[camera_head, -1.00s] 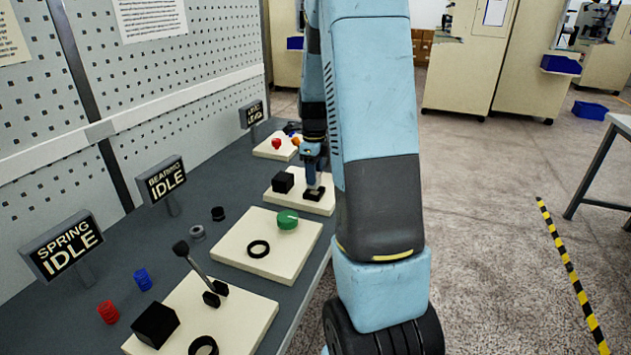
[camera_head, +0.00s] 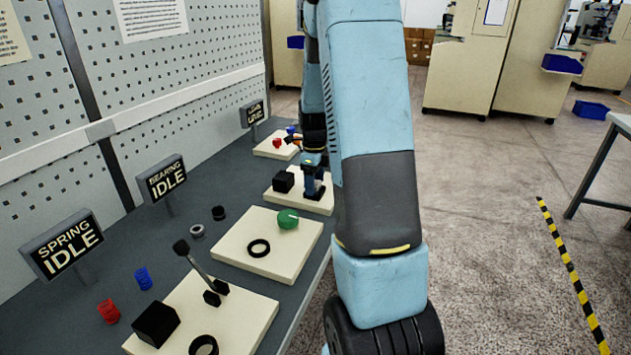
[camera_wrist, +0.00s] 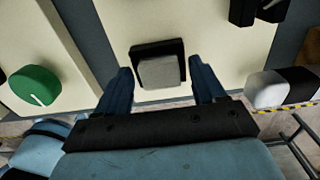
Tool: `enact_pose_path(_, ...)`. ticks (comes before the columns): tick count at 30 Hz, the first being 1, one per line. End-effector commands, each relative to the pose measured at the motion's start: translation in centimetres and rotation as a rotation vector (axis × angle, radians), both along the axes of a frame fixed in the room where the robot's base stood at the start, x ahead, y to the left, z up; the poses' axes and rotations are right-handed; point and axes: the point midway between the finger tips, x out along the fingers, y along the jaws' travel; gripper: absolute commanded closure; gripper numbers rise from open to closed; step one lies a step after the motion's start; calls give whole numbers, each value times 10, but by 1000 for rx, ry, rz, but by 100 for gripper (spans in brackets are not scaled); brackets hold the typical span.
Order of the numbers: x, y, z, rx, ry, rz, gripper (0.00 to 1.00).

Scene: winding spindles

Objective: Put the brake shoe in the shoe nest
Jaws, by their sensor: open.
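In the wrist view a grey block (camera_wrist: 160,71), which looks like the brake shoe, sits within a black square holder (camera_wrist: 144,50), apparently the shoe nest, on a beige plate (camera_wrist: 205,42). My gripper (camera_wrist: 162,84) is open, with one blue finger on each side of the block and visible gaps between. In the head view my gripper (camera_head: 313,190) is low over the plate (camera_head: 283,198) at the holder. The grey block is hidden there, and I cannot tell whether it is fully seated.
A black cube (camera_head: 283,181) stands on the same plate. A nearer plate (camera_head: 240,240) carries a green knob (camera_head: 288,218) and a black ring (camera_head: 258,248). A farther plate (camera_head: 262,149) holds small coloured parts. A lever (camera_head: 195,262) rises from the nearest plate.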

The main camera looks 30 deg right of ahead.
Motion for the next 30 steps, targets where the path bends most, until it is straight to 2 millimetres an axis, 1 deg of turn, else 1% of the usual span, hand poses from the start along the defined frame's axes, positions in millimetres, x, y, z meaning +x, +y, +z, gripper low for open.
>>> enact_pose_path(5,0,0,2,0,-1,-1,31)
enact_pose_path(8,0,0,10,-1,-2,-1,31)
enact_pose_path(11,0,-1,24,-2,-3,-1,31)
enact_pose_path(21,1,-1,89,-1,-3,-1,31)
enact_pose_path(25,1,-1,107,-1,-2,-1,31)
enact_pose_path(30,0,-1,120,0,0,0,31)
